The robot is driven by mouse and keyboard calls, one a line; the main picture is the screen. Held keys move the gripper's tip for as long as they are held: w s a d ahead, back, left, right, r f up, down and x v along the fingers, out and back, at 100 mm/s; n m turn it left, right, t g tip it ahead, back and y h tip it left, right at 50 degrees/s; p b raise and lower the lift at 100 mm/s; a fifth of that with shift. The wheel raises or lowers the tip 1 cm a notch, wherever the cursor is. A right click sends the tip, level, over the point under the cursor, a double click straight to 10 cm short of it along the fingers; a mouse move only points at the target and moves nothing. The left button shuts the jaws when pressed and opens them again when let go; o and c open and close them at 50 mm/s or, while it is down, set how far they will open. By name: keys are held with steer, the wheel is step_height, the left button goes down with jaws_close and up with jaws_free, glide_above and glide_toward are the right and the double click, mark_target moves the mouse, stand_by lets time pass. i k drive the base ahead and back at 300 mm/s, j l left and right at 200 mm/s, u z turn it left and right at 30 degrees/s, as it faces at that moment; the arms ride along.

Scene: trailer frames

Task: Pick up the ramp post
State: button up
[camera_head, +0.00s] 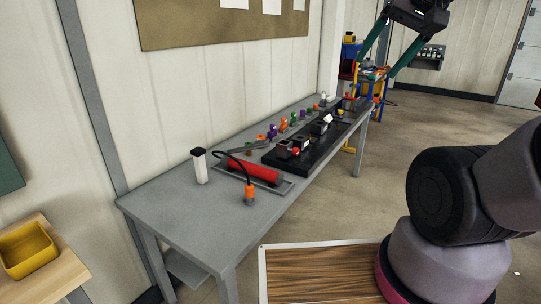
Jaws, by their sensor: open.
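No part is marked as the ramp post, and I cannot tell for sure which one it is. A white upright post with a dark top (200,166) stands on the near part of the grey table (190,225). Several small purple, orange and green parts (272,131) stand in a row along the table's wall side. My gripper (376,74) is at the upper right, beyond the table's far end, with its teal fingers spread and pointing down. It is open, with nothing seen between the fingers, and well apart from the white post.
A red cylinder (254,170) lies in a grey holder, with an orange-ended cable tool (249,192) in front. A black tray (273,158) holds several dark blocks. A yellow bin (27,262) sits on a wooden table at lower left.

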mark_target(198, 153)
steer(key=i+l+u, duration=0.1)
steer(key=u, duration=0.35)
steer(key=i+l+u, duration=0.1)
steer(key=u, duration=0.35)
steer(key=l+u, duration=0.25)
steer(key=u, duration=0.2)
steer(key=i+l+u, duration=0.2)
steer(key=l, duration=0.7)
steer(key=l+u, duration=0.25)
steer(key=l, duration=0.6)
